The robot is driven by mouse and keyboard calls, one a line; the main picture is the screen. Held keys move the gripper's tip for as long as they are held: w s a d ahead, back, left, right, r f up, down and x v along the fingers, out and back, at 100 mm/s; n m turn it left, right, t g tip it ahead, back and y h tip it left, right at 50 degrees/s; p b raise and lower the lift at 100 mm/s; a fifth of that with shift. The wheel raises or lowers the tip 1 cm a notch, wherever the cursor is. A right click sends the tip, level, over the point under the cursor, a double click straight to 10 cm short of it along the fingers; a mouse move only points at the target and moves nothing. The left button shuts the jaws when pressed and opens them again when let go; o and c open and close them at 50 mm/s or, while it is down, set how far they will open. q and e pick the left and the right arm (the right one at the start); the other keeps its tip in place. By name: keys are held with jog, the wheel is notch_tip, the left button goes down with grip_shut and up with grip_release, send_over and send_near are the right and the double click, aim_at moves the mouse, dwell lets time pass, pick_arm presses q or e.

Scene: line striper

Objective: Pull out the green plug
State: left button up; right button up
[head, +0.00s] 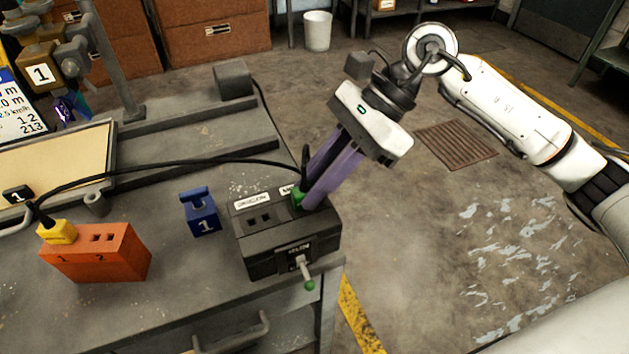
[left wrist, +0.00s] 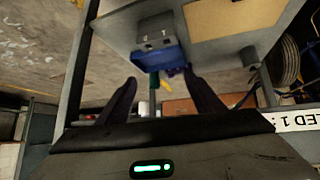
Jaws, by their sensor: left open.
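The green plug (head: 297,198) sits at the back of the dark socket box (head: 262,240) on the bench, with a black cable rising from it. My right gripper (head: 309,198) reaches down from the upper right in the head view. Its purple fingertips are close together at the plug and hide part of it. I cannot tell whether they are pressed on it. My left gripper (left wrist: 162,88) is open in the left wrist view, its two dark fingers apart, with no object clearly held between them.
An orange block (head: 97,254) with a yellow plug (head: 58,232) stands at the left. A blue padlock-like block (head: 202,214) marked 1 is beside the socket box. A green-tipped lever (head: 305,272) sticks out of the box's front. A black cable arches over the bench.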

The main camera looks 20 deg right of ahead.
jog(key=shift+r, duration=0.7)
grip_shut()
jog(key=shift+r+p, duration=1.05)
jog(key=shift+r, duration=0.65)
jog(key=shift+f, duration=0.15)
